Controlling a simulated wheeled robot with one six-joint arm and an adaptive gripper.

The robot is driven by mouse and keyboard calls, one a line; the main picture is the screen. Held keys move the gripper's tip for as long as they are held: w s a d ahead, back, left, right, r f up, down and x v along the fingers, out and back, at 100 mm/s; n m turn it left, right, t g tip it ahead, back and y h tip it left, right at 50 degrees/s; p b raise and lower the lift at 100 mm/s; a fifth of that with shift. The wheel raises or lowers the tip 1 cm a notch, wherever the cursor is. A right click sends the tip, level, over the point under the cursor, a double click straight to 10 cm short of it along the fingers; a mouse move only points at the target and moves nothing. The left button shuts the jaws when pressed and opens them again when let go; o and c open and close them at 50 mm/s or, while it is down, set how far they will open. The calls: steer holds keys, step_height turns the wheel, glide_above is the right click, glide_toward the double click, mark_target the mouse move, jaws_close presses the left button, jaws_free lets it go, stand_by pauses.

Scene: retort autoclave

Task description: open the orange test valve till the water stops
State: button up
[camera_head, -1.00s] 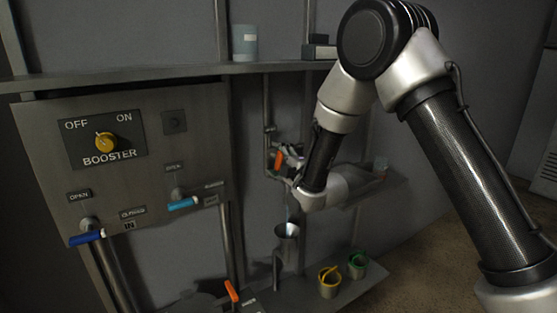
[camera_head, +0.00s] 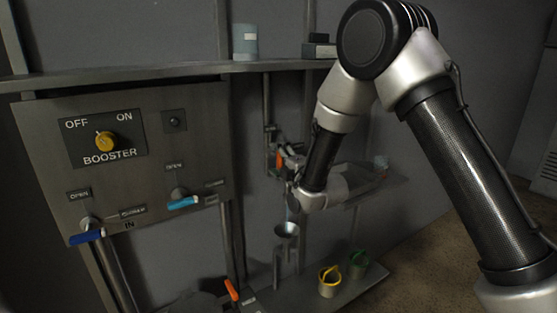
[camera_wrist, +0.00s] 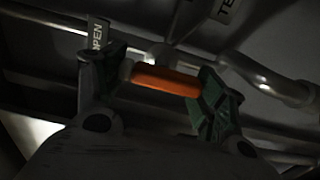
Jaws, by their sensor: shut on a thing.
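The orange handle of the test valve (camera_head: 279,161) shows on the pipework behind the panel, left of my forearm. In the wrist view the same orange handle (camera_wrist: 165,80) lies crosswise between my two fingers. My gripper (camera_wrist: 162,88) is shut on it, one finger at each end. An "OPEN" tag (camera_wrist: 97,35) stands beyond the left finger. A thin pale stream of water (camera_head: 288,210) shows above a metal funnel (camera_head: 287,230) below my wrist. The valve body is partly hidden by my gripper.
The panel at left carries a yellow booster knob (camera_head: 106,141), a blue handle (camera_head: 86,237) and a light-blue handle (camera_head: 183,203). Another orange handle (camera_head: 231,290) is low down.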

steer(key=o, duration=1)
steer(key=v, duration=1.2)
